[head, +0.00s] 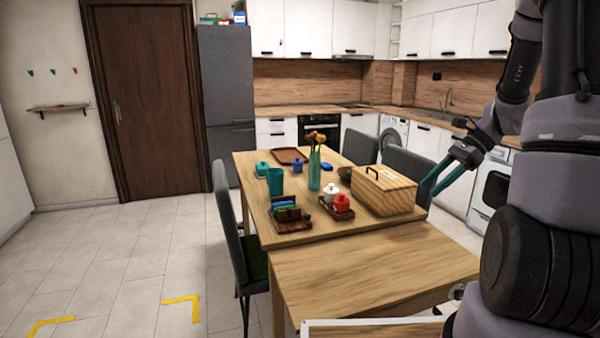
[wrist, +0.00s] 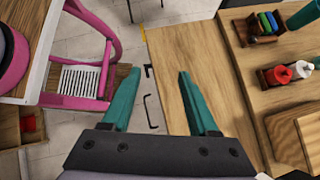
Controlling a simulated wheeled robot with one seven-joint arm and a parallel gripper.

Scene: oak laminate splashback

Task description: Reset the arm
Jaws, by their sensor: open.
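My gripper (head: 445,180) has teal fingers and hangs in the air at the right of the head view, beside the right edge of the table. In the wrist view my gripper (wrist: 160,75) is open, its two fingers wide apart with nothing between them. Below it show the tiled floor and the bare edge of the wooden table (wrist: 180,50). In the head view my arm reaches in from the right side.
The dining table (head: 370,265) holds a wooden box (head: 383,190), a teal vase (head: 314,170), a teal cup (head: 275,182) and small trays with jars. Grey chairs (head: 410,170) stand around it. A pink-framed chair (wrist: 110,60) shows in the wrist view. The table's near part is clear.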

